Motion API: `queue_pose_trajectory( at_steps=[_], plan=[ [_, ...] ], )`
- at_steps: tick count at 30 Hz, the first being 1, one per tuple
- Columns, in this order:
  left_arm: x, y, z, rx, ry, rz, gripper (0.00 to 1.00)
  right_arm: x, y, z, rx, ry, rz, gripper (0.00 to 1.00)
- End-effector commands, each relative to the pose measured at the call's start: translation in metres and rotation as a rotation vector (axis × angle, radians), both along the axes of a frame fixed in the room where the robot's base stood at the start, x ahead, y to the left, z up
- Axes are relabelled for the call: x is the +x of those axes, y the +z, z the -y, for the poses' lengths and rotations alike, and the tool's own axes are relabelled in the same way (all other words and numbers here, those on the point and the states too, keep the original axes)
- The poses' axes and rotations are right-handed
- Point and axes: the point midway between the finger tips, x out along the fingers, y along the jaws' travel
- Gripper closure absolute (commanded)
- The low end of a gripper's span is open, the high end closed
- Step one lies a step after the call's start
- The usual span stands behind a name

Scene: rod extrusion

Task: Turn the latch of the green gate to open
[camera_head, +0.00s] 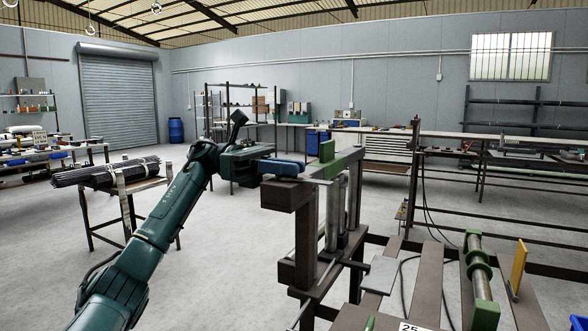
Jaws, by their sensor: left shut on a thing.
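The green gate (341,160) is a green bar with an upright green tab, on top of a brown metal frame at the middle of the head view. My left gripper (282,163) reaches in from the left at the gate's left end, level with the top of the frame. A blue piece (280,168), which looks like the latch's handle, lies at its fingertips. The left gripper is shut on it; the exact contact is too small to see. My right gripper is not in view.
The brown frame (303,235) stands under the gate. A roller with green rings (480,270) and a yellow plate (518,267) are at the lower right. A bundle of dark rods (105,172) lies on a stand at left. Open floor (225,270) lies left of the frame.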

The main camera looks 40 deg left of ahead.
Motion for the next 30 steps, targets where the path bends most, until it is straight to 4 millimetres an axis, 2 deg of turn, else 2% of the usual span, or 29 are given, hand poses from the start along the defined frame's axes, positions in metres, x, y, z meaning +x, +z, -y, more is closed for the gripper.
queue_pose_trajectory(
  at_steps=[7, 8, 15, 24, 26, 30],
  plan=[
    [0.0, 0.0, 0.001, 0.0, -0.004, 0.0, 1.0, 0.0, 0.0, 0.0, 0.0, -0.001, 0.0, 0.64],
    [0.0, 0.0, 0.001, 0.0, -0.004, 0.0, 0.89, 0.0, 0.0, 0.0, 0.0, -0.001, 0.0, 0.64],
    [0.0, 0.0, 0.001, 0.0, -0.003, 0.0, 0.69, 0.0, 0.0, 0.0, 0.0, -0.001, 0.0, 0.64],
    [0.0, 0.0, -0.003, -0.001, -0.001, 0.0, 0.69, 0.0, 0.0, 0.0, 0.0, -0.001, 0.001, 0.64],
    [-0.001, 0.0, -0.008, 0.0, 0.0, 0.0, 0.69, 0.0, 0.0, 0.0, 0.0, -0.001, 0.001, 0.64],
    [-0.006, 0.001, -0.031, -0.003, 0.002, 0.001, 0.69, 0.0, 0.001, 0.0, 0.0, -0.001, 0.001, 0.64]
  ],
)
